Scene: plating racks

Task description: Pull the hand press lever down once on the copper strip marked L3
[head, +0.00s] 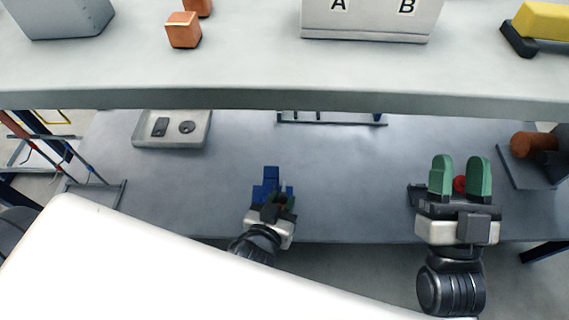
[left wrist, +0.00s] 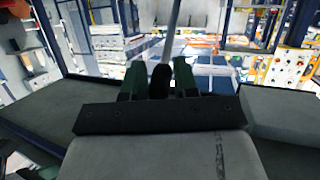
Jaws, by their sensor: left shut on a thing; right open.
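My left gripper (head: 282,205) is low over the lower table in the head view, beside a blue upright piece (head: 270,182) that may be part of the hand press. In the left wrist view, its green fingers (left wrist: 158,82) are shut on a black knob (left wrist: 160,77). A thin grey rod (left wrist: 173,18) rises behind the knob; it looks like the press lever. My right gripper (head: 460,178) is open, its green fingers apart. No strip with a readable L3 mark shows.
A raised shelf (head: 250,98) crosses the view, with copper cubes (head: 183,30), a box marked A and B (head: 370,27) and a yellow block (head: 545,22). Below are a grey tray (head: 143,131) with two dark parts, and a copper-brown cylinder (head: 524,145). The lower table's middle is clear.

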